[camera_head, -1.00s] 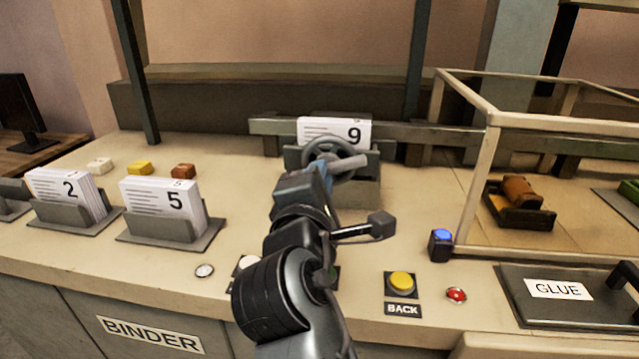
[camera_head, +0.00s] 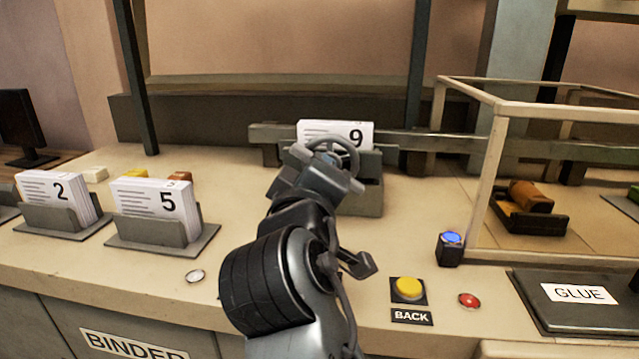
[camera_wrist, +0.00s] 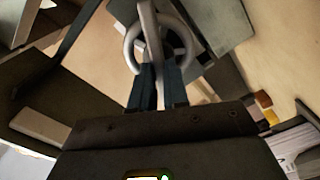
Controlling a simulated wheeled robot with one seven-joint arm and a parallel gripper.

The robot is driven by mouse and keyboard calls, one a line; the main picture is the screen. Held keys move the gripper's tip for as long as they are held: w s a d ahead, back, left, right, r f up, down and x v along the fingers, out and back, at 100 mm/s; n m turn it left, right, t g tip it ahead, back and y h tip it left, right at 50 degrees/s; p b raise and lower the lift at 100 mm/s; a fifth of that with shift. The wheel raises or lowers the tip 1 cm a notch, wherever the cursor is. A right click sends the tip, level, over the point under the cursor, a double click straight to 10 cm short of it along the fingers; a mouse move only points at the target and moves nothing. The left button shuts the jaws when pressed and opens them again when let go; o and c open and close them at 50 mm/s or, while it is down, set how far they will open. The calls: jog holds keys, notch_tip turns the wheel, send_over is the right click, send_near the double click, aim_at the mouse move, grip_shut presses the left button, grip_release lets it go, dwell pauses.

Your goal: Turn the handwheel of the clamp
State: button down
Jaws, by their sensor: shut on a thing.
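The grey spoked handwheel (camera_head: 352,150) stands on the front of the grey clamp (camera_head: 368,199), partly hidden behind my gripper. The clamp is at the back middle of the bench, and a white stack marked 9 (camera_head: 336,133) stands at it. My gripper (camera_head: 327,163) is at the wheel. In the wrist view the dark fingers of my gripper (camera_wrist: 158,72) are close together on part of the handwheel (camera_wrist: 132,46). The ring and its spokes show beyond the fingertips. The exact contact on the wheel is partly hidden.
Stacks marked 2 (camera_head: 60,190) and 5 (camera_head: 165,201) stand in holders at left. A yellow BACK button (camera_head: 408,288), a red button (camera_head: 469,300) and a blue button (camera_head: 450,238) are at right. A framed enclosure (camera_head: 492,170) and a GLUE lid (camera_head: 580,294) stand further right.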

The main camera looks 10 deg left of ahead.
jog(key=shift+f+m+b, duration=0.1)
jog(key=shift+m+b, duration=0.3)
jog(key=shift+m, duration=0.4)
jog(key=c, duration=1.1)
grip_release()
jog(key=s, duration=0.7)
jog(key=shift+s+a+b, duration=0.1)
jog(key=shift+s+b, duration=0.3)
